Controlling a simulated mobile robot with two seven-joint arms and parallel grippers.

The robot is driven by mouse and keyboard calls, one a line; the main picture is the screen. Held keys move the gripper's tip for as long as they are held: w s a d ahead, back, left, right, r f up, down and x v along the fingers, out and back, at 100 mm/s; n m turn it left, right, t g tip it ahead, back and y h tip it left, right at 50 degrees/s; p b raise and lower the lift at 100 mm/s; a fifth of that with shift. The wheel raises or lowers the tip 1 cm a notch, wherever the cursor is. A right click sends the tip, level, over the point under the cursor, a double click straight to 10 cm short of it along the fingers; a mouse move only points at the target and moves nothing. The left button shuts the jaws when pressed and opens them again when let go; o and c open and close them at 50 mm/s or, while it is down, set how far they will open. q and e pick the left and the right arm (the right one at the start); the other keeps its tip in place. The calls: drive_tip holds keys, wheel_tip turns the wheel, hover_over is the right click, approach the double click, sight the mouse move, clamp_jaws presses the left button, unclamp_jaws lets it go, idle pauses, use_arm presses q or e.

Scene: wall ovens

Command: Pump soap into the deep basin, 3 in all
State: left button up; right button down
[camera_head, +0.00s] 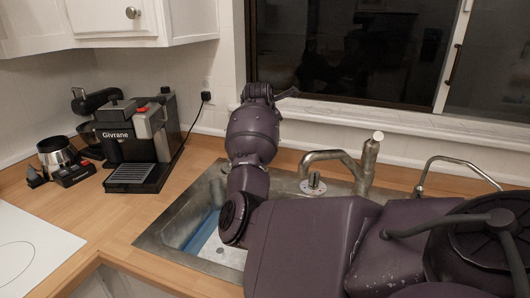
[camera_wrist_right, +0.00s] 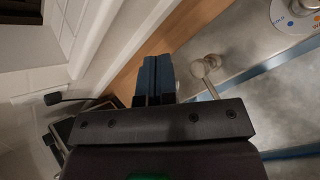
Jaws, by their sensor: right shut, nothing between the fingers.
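In the right wrist view my right gripper (camera_wrist_right: 157,78) is shut with nothing between its fingers. A small metal pump head with a spout (camera_wrist_right: 207,65), which looks like the soap dispenser, stands just right of the fingertips on the back rim of the sink. I see a small gap between them in the picture; depth is hard to judge. In the head view my right arm covers the dispenser and the gripper's fingers. The basin (camera_head: 173,238) on the left of the sink is steel, with a blue patch inside; my arm hides part of it. My left gripper is not in view.
A tall faucet (camera_head: 367,165) and its round marked base (camera_head: 313,185) stand behind the sink. A thinner curved tap (camera_head: 455,162) is further right. A coffee machine (camera_head: 138,143) stands left on the wooden counter. The window sill (camera_head: 330,112) runs close behind my wrist.

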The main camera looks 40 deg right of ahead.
drive_tip(key=shift+w+a+f, duration=0.25)
drive_tip(key=shift+w+a, duration=0.15)
drive_tip(key=shift+a, duration=0.1)
